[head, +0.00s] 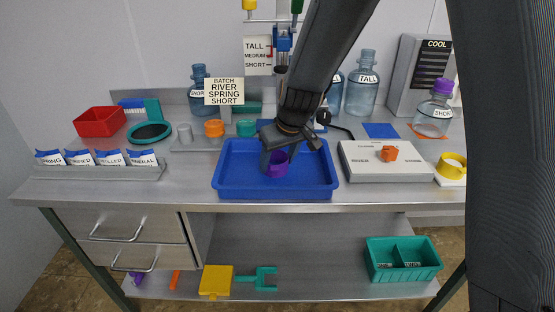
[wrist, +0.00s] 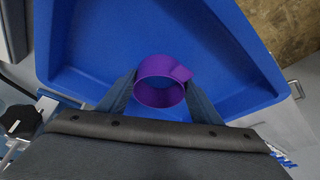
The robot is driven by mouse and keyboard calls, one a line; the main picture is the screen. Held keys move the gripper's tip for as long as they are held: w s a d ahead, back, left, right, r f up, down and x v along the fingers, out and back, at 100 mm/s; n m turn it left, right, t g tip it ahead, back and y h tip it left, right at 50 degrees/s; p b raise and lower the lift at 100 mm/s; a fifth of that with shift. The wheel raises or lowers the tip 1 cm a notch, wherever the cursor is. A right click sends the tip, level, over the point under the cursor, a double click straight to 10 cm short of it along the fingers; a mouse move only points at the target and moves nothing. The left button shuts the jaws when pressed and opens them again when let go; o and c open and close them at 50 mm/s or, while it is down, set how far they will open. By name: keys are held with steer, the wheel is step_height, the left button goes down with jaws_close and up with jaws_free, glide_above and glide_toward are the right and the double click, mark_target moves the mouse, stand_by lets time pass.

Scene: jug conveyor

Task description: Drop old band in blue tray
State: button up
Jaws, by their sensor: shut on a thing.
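My gripper (head: 281,157) is over the blue tray (head: 232,189) on the counter. Its fingers are shut on a purple band (head: 278,169), a ring with a small tab. In the wrist view the purple band (wrist: 158,82) sits between the two fingertips, with the blue tray (wrist: 110,28) floor behind it. I cannot tell whether the band touches the tray floor. Nothing else shows in the tray. A jug labelled SHORT with a purple cap (head: 433,109) stands at the right.
A grey box (head: 385,172) with an orange piece on top stands right of the tray. A yellow ring (head: 453,166) lies farther right. Labelled holders (head: 97,160) and a red bin (head: 99,121) are at the left. Caps and bottles stand behind the tray.

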steer(key=o, duration=1)
steer(key=shift+r, duration=0.5)
steer(key=b+v, duration=0.2)
steer(key=v, duration=0.9)
steer(key=shift+s, duration=0.2)
steer(key=shift+s+d, duration=0.1)
